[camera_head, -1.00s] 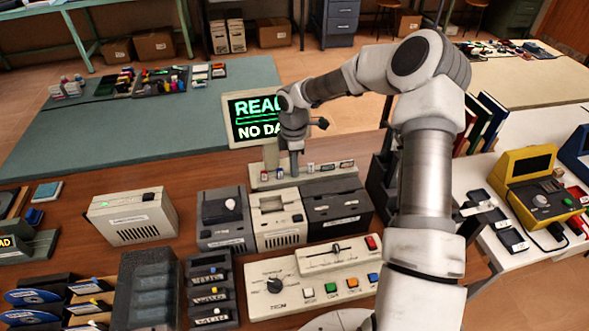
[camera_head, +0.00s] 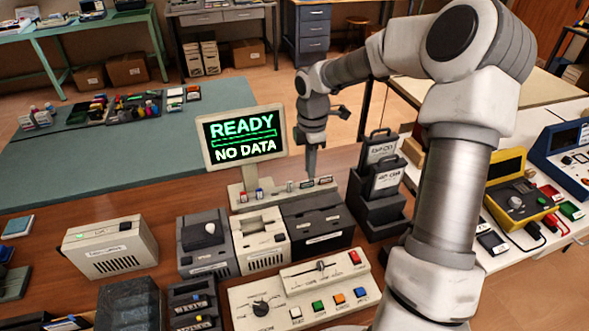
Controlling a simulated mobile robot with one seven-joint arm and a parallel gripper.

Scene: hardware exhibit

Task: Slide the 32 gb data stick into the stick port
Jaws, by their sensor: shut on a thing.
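My gripper (camera_head: 311,172) points down over the right part of the pale stick rack (camera_head: 236,199) below the monitor. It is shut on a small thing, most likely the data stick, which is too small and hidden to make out. A red-marked stick (camera_head: 243,197) and a blue-marked stick (camera_head: 259,194) stand at the rack's left, with a bare gap to their right. Small labelled slots (camera_head: 325,181) line the rack's right half. I cannot read their labels, or tell which is the stick port or whether the gripper touches it.
The monitor (camera_head: 243,137) reads "READY NO DATA". Grey and cream drive units (camera_head: 262,240) stand in front of the rack, with a control panel (camera_head: 305,290) nearer. A black stand with cartridges (camera_head: 381,190) rises close to the gripper's right. The teal table behind has free room.

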